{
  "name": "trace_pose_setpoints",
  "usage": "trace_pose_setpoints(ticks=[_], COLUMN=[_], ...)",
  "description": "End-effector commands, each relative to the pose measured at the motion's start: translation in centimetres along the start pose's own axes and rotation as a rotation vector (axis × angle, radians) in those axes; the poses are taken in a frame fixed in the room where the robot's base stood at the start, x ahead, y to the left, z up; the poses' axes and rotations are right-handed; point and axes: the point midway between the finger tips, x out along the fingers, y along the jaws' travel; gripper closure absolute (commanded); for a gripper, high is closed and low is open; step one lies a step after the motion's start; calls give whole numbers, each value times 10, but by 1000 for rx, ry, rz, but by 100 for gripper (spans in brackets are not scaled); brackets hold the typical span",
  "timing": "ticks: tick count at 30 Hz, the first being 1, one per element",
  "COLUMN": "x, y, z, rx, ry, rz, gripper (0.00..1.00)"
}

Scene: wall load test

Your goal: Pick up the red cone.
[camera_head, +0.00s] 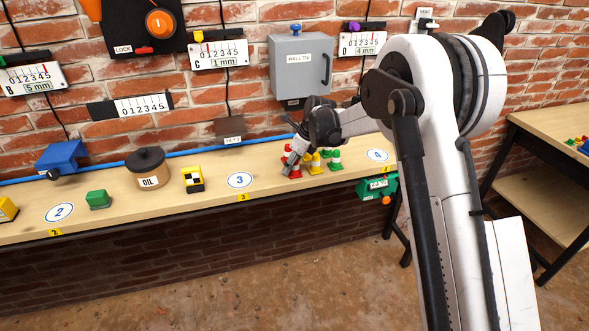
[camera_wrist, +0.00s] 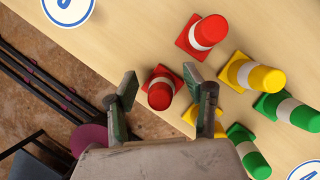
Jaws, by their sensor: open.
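In the wrist view, one red cone (camera_wrist: 160,92) with a white band shows between the two fingers of my gripper (camera_wrist: 160,76), near the table's edge. Gaps show on both sides of it, and the fingers are apart. I cannot tell how far above or around it they reach. A second red cone (camera_wrist: 206,33) stands just beyond the right fingertip. In the head view, my gripper (camera_head: 294,154) is over the cone group, with a red cone (camera_head: 292,171) beneath it, partly hidden.
Yellow cones (camera_wrist: 258,77) and green cones (camera_wrist: 290,110) stand close to the right of the red ones. On the wooden bench (camera_head: 215,205), a yellow-black block (camera_head: 193,180), an oil pot (camera_head: 148,169) and a green block (camera_head: 98,199) are farther left. A grey wall box (camera_head: 300,67) hangs behind.

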Motion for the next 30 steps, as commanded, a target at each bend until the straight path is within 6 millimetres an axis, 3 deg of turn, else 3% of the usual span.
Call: trace_pose_setpoints(ticks=[8, 19, 30], x=[6, 6, 1], y=[0, 0, 0], z=[0, 0, 2], rx=[0, -1, -1], ry=[0, 0, 0], rz=[0, 0, 0], gripper=[53, 100, 100])
